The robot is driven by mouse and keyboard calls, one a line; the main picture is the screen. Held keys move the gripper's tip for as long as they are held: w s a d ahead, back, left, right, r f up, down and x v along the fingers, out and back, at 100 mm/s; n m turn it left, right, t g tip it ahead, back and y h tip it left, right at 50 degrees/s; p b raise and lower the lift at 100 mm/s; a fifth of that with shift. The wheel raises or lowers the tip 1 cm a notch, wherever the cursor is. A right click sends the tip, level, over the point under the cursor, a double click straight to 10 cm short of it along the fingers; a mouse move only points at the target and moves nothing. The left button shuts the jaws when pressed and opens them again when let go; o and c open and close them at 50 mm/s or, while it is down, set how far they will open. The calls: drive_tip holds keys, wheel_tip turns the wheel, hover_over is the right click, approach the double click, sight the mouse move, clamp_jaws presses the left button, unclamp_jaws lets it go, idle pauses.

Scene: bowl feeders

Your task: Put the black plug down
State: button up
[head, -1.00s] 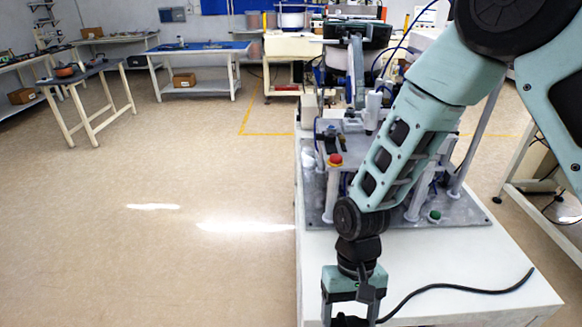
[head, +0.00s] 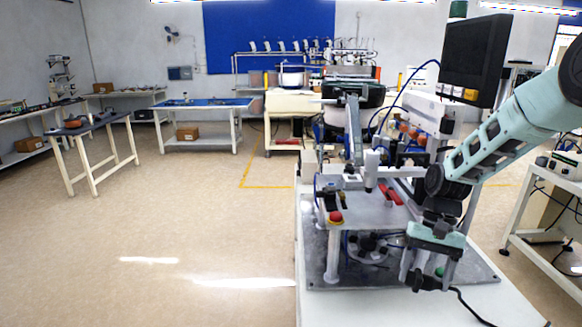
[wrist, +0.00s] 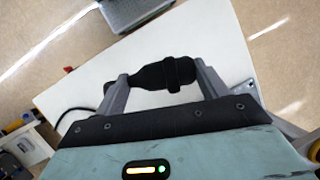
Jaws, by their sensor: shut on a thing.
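The black plug (wrist: 165,75) is held crosswise between the two grey fingers of my gripper (wrist: 160,84) in the wrist view, which is shut on it. In the head view my gripper (head: 430,280) hangs fingers down with the black plug (head: 428,284) at its tips, over the right part of the machine's base plate. The plug's black cable (head: 472,308) runs down to the right over the white table (head: 500,310). The cable also shows left of the fingers in the wrist view. I cannot tell how high the plug is above the surface.
The machine's grey plate (head: 345,270) carries posts, a red button (head: 336,216) and a green button near my gripper. A dark monitor (head: 477,60) stands behind. The front of the white table looks bare except for the cable. Open floor lies to the left.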

sight(426, 290)
drive_tip(key=f+m+t+b, duration=0.1)
drive_tip(key=m+b, duration=0.1)
drive_tip(key=m, duration=0.1)
drive_tip(key=d+f+m+t+y+b, duration=0.1)
drive_tip(key=f+m+b, duration=0.1)
drive_tip(key=m, duration=0.1)
drive_tip(key=f+m+y+b, duration=0.1)
drive_tip(key=f+m+b, duration=0.1)
drive_tip(key=m, duration=0.1)
drive_tip(key=shift+d+f+m+t, duration=0.15)
drive_tip(key=shift+d+m+t, duration=0.05)
drive_tip(key=shift+m+t, duration=0.2)
drive_tip(key=f+m+t+b, duration=0.1)
drive_tip(key=f+m, duration=0.2)
drive_tip(key=d+f+m+b, duration=0.1)
drive_tip(key=f+m, duration=0.2)
drive_tip(key=f+m+t+b, duration=0.1)
drive_tip(key=f+m+b, duration=0.1)
drive_tip(key=f+m, duration=0.1)
drive_tip(key=shift+s+d+f+t, duration=0.1)
drive_tip(key=shift+s+d+t, duration=0.1)
drive_tip(key=shift+d+t, duration=0.15)
drive_tip(key=shift+f+b, duration=0.3)
drive_tip(key=shift+f, duration=1.95)
drive_tip(key=shift+f, duration=0.1)
drive_tip(key=o, duration=1.1)
drive_tip(key=shift+c, duration=0.2)
